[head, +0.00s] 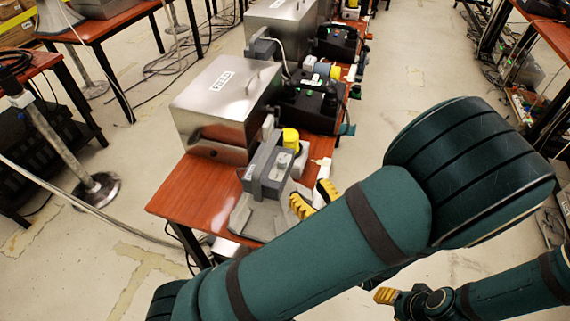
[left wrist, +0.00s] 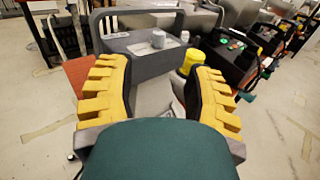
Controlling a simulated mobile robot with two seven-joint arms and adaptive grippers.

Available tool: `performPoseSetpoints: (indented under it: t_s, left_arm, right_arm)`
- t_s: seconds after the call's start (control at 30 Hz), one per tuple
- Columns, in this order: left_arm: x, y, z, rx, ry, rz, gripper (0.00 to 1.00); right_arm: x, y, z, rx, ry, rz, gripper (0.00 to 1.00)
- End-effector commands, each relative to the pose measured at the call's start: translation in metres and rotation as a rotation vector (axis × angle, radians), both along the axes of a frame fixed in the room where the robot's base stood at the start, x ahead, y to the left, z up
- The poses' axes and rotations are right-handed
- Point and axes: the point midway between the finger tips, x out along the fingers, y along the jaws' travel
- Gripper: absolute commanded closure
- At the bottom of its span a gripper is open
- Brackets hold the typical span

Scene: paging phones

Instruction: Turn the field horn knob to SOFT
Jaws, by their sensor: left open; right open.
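A grey horn unit (head: 266,172) stands near the front end of the red-brown table, beside a metal box labelled what looks like FIELD. The knob's setting and any SOFT mark are too small to read. My left gripper (head: 314,199) is just right of the horn unit; its spread yellow fingers (left wrist: 160,66) point towards it, with nothing between them. My right gripper (head: 385,296) is low at the right, away from the table, partly hidden.
The metal box (head: 222,100) stands behind the horn unit. A yellow cylindrical part (head: 291,139) sits close to its right. Black devices (head: 308,104) and another metal box (head: 284,28) line the table behind. Cables lie on the floor at left; the floor right of the table is clear.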

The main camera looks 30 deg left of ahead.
Motion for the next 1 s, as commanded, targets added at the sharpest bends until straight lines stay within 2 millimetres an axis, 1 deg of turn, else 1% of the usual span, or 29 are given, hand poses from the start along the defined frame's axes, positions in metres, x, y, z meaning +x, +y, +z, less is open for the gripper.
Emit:
performPoseSetpoints:
  t_s: [0.03,0.3,0.4,0.5,0.7,0.97,1.0]
  left_arm:
    - [0.004,0.01,-0.001,0.001,0.001,0.006,0.48]
    - [0.028,0.057,-0.001,-0.001,0.0,0.005,0.48]
    - [0.034,0.071,-0.001,-0.001,0.0,0.006,0.48]
    - [0.04,0.081,-0.001,-0.002,0.0,0.003,0.48]
    - [0.045,0.091,-0.001,-0.001,0.002,0.001,0.48]
    - [0.046,0.092,0.0,-0.001,0.002,0.001,0.48]
    - [0.046,0.092,0.0,-0.001,0.002,0.001,0.53]
  right_arm:
    - [0.0,0.0,-0.003,0.0,-0.001,0.0,0.53]
    - [0.002,0.0,-0.01,-0.001,-0.004,0.0,0.53]
    - [0.002,0.0,-0.012,-0.001,-0.006,-0.001,0.53]
    - [0.003,0.0,-0.014,-0.001,-0.006,-0.001,0.53]
    - [0.003,0.0,-0.015,-0.001,-0.007,-0.002,0.53]
    - [0.003,0.0,-0.015,-0.001,-0.007,-0.002,0.53]
    - [0.003,0.0,-0.015,-0.001,-0.007,-0.002,0.53]
